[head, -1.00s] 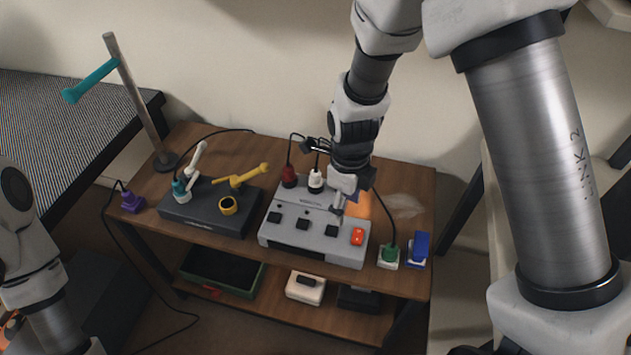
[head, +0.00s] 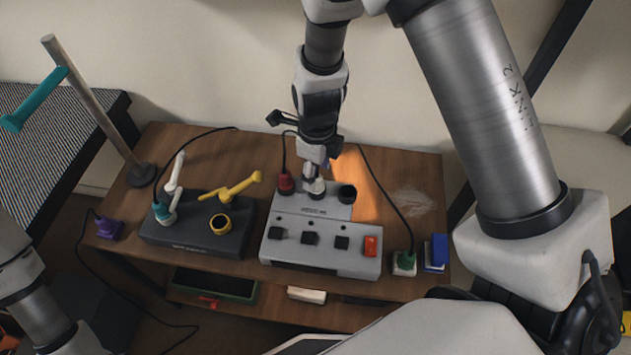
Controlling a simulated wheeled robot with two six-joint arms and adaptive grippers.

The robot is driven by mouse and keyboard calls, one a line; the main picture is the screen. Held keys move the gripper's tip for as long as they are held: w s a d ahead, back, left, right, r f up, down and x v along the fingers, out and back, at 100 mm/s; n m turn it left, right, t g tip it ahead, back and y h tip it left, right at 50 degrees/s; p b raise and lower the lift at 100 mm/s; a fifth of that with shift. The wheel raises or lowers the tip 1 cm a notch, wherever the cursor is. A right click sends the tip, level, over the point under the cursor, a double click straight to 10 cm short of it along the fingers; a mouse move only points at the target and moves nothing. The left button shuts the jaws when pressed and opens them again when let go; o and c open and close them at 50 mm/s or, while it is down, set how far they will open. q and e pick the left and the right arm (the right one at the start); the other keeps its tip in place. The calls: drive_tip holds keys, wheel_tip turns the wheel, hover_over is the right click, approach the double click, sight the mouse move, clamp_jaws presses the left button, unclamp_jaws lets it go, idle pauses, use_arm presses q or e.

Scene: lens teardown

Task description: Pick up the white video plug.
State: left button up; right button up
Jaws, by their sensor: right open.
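The white plug (head: 317,188) stands at the back of the grey switch box (head: 322,258), between a red plug (head: 286,183) and a black round knob or plug (head: 347,193). My right gripper (head: 312,174) points down right at the white plug and partly covers it. Its jaws are open; whether they are around the plug or just above it I cannot tell. Of my left arm only links show at the lower left; its gripper is out of the picture.
A dark box (head: 200,236) with a yellow lever (head: 238,187) and a white lever (head: 175,176) stands left. A purple plug (head: 109,229), a green plug (head: 404,263) and a blue block (head: 438,252) lie near the table's edges. Black cables cross the wooden table (head: 390,175).

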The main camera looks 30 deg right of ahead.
sight(316, 177)
drive_tip(key=f, duration=0.3)
drive_tip(key=shift+w+f, duration=0.15)
drive_tip(key=shift+w, duration=0.05)
use_arm(q)
drive_tip(key=shift+w+f, duration=0.15)
drive_tip(key=shift+f, duration=0.3)
use_arm(e)
drive_tip(key=shift+s, duration=0.15)
drive_tip(key=c, duration=0.3)
clamp_jaws()
use_arm(q)
drive_tip(key=shift+r, duration=0.1)
